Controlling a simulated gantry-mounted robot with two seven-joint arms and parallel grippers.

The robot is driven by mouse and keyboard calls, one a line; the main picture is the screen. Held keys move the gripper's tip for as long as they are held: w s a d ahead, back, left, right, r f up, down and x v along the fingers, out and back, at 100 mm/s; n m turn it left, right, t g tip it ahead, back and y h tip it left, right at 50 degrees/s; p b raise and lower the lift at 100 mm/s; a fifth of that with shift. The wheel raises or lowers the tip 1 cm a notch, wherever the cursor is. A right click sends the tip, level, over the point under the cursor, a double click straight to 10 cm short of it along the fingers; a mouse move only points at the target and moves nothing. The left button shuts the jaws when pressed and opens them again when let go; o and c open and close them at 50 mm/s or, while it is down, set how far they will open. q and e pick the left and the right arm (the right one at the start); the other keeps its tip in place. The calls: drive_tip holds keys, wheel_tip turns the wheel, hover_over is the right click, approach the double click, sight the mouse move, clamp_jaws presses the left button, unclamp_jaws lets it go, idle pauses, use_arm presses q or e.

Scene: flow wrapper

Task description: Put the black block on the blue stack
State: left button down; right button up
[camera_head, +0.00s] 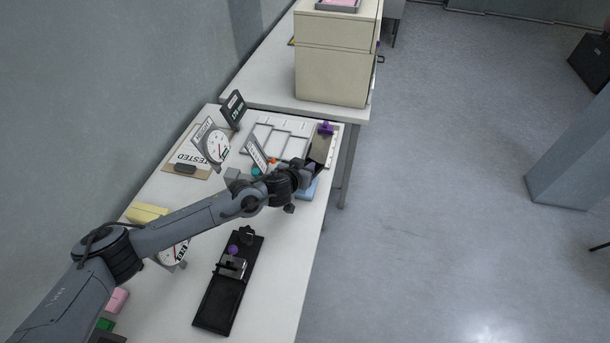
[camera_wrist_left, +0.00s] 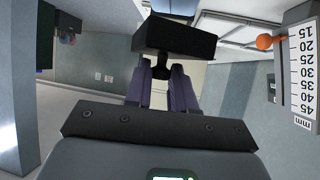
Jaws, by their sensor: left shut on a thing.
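My left gripper (camera_head: 310,173) reaches over the far right part of the table. In the left wrist view its two purple-grey fingers (camera_wrist_left: 162,85) are shut on the black block (camera_wrist_left: 175,38), gripping a narrow part of it. The block is a dark, wide bar held crosswise beyond the fingertips. A blue surface (camera_head: 312,189), likely the blue stack, shows below and beside the gripper in the head view, mostly hidden by my arm. A blue patch (camera_wrist_left: 174,6) also shows behind the block in the left wrist view. I cannot tell whether they touch. My right gripper is not in view.
A white divided tray (camera_head: 277,124) and a plate with a purple knob (camera_head: 326,128) lie just beyond the gripper. A millimetre scale (camera_wrist_left: 303,75) with an orange ball (camera_wrist_left: 265,42) stands close by. A black clamp board (camera_head: 222,299) lies in front. The table's right edge is near.

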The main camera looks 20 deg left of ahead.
use_arm(q)
drive_tip(key=shift+f+b, duration=0.35)
drive_tip(key=shift+f, duration=1.45)
drive_tip(key=shift+f, duration=0.15)
drive_tip(key=c, duration=0.9)
unclamp_jaws()
drive_tip(key=shift+f, duration=0.1)
drive_tip(key=shift+c, duration=0.2)
drive_tip(key=shift+s+r, duration=0.35)
drive_tip(key=shift+s, duration=0.05)
drive_tip(key=p+v, duration=0.2)
drive_tip(key=v, duration=0.9)
